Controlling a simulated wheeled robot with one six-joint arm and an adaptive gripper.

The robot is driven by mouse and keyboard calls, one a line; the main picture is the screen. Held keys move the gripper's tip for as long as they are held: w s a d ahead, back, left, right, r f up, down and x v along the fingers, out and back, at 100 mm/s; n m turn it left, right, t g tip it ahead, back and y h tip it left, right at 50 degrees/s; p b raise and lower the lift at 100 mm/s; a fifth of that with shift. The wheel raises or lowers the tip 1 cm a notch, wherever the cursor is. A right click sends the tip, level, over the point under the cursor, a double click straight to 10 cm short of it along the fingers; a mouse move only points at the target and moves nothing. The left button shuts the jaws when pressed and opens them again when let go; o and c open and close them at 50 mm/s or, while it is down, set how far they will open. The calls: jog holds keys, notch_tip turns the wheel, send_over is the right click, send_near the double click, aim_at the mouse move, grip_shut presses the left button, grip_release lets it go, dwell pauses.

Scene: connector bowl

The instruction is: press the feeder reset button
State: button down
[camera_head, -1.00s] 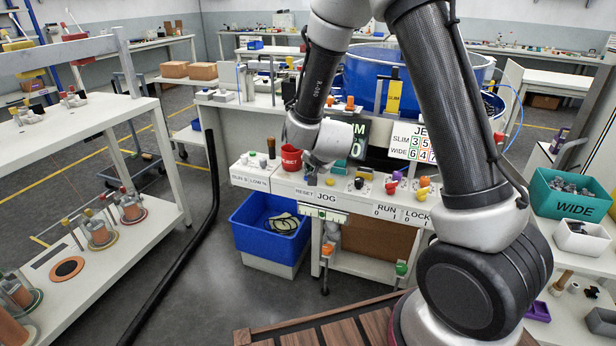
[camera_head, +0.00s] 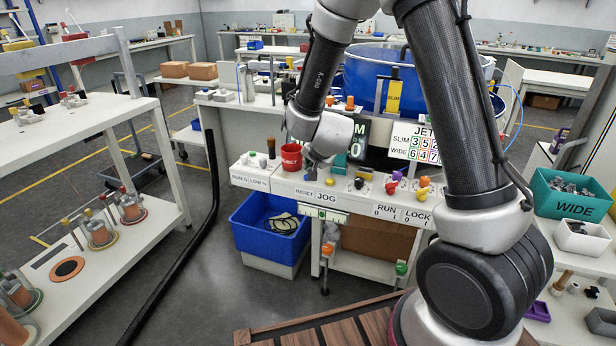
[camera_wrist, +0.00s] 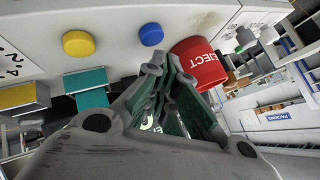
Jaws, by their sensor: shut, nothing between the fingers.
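A panel ledge (camera_head: 271,178) carries a row of controls, with a RESET label (camera_head: 305,193) on its front beside a JOG label. In the wrist view a round blue button (camera_wrist: 151,34) sits between a round yellow button (camera_wrist: 78,43) and a red REJECT cup (camera_wrist: 198,62). My gripper (camera_wrist: 164,72) is shut and empty; its fingertips show just below the blue button in that view, close to the cup. Contact cannot be told. In the head view my gripper (camera_head: 312,163) hangs over the RESET part of the ledge, right of the red cup (camera_head: 291,157).
Yellow and teal blocks (camera_wrist: 86,80) stand near the yellow button in the wrist view. Several knobs (camera_head: 392,186) line the ledge to the right. A blue bin (camera_head: 262,240) stands below the ledge. A big blue bowl (camera_head: 365,75) is behind the arm.

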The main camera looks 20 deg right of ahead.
jog(key=shift+r, duration=2.5)
jog(key=s+a+n+g+y, duration=0.3)
jog(key=s+n+g, duration=0.35)
jog(key=s, duration=0.75)
jog(key=s+d+r+n+h, duration=0.1)
jog(key=s+d+r, duration=0.6)
jog(key=s, duration=0.3)
jog(key=s+d+r+n+t+h, duration=0.1)
jog(key=s+d+r+h, duration=0.1)
jog(key=s+d+r, duration=0.6)
jog(key=shift+s+d, duration=0.9)
jog(key=shift+s, duration=0.1)
